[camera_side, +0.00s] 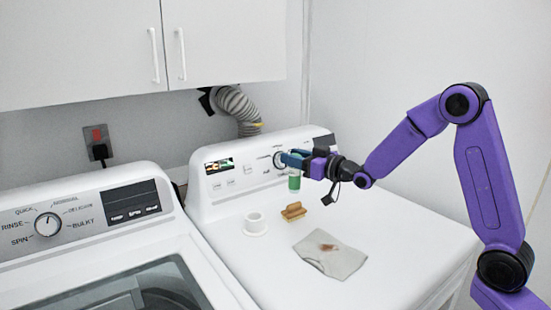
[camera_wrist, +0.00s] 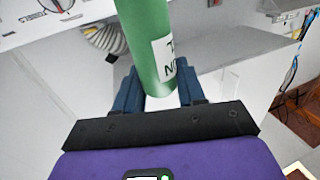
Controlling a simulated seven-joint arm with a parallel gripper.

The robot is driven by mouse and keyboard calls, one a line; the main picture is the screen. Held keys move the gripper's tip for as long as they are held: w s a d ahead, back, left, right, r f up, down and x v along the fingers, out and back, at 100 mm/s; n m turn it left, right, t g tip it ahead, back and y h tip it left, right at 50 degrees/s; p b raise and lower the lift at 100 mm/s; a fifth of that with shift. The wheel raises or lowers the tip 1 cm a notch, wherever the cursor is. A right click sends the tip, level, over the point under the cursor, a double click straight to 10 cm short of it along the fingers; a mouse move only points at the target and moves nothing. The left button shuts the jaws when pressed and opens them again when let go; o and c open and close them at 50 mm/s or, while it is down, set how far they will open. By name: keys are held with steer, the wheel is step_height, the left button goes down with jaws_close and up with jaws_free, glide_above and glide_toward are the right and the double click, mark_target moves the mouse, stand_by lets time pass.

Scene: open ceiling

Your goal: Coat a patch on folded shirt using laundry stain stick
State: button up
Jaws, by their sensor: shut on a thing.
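My gripper (camera_side: 293,160) is shut on the green laundry stain stick (camera_side: 294,182), which hangs below the fingers above the dryer top. In the wrist view the stick (camera_wrist: 152,45) is a green cylinder with a white label and a pale end, between the blue fingers of my gripper (camera_wrist: 161,88). The folded shirt (camera_side: 338,262) is a grey-beige cloth lying flat on the dryer top, with a reddish-brown patch (camera_side: 327,247) on it. The stick is behind the shirt and to its left, apart from it. The shirt is not visible in the wrist view.
A white ring-shaped holder (camera_side: 255,224) and a tan brush (camera_side: 293,211) stand left of the shirt on the dryer top (camera_side: 400,250). The control panel (camera_side: 235,172) rises behind them. A washer (camera_side: 90,240) stands at left. The dryer top right of the shirt is clear.

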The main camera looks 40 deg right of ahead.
steer(key=s+d+f+n+g+y, duration=0.25)
steer(key=s+n+g+y, duration=0.35)
steer(key=s, duration=0.8)
steer(key=shift+f+m+t, duration=0.5)
steer(key=shift+f+t, duration=0.6)
steer(key=shift+f, duration=2.45)
steer(key=shift+a, duration=2.95)
steer(key=shift+d, duration=3.45)
steer(key=shift+s+a, duration=0.5)
steer(key=shift+a, duration=2.95)
steer(key=shift+d, duration=3.35)
step_height(320, 180, up, 7)
steer(key=shift+w+r+y, duration=0.15)
steer(key=shift+w+y, duration=0.2)
steer(key=shift+y, duration=0.05)
